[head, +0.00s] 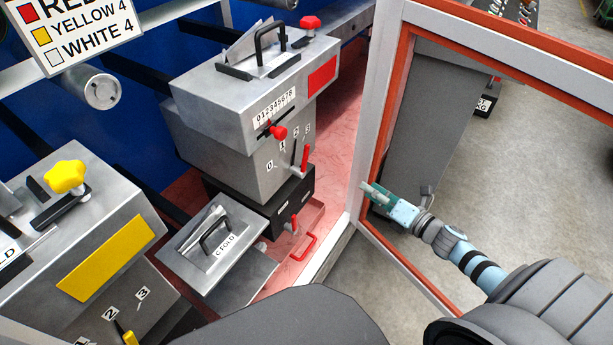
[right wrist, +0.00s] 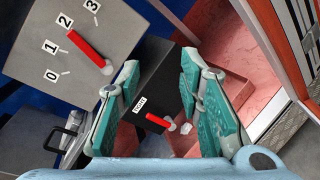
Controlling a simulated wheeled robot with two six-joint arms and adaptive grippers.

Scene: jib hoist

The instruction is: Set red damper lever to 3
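The red damper lever (head: 305,161) is on the front of the grey unit with the red plate, beside a 0 to 3 scale. In the right wrist view the lever (right wrist: 88,50) is at upper left, and its tip points at about 2. The 3 mark (right wrist: 92,6) is at the top edge. My right gripper (head: 368,190) is to the right of the lever in the head view, in front of the white post. In the right wrist view its teal fingers (right wrist: 160,72) are spread and empty, apart from the lever. My left gripper is not in view.
A black box (head: 290,200) with a smaller red handle (right wrist: 158,120) sits below the lever. A white and orange frame (head: 365,150) stands between the units and the open floor (head: 530,210). A yellow-marked unit (head: 110,260) is at left, and a C FOLD plate (head: 240,248) is below.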

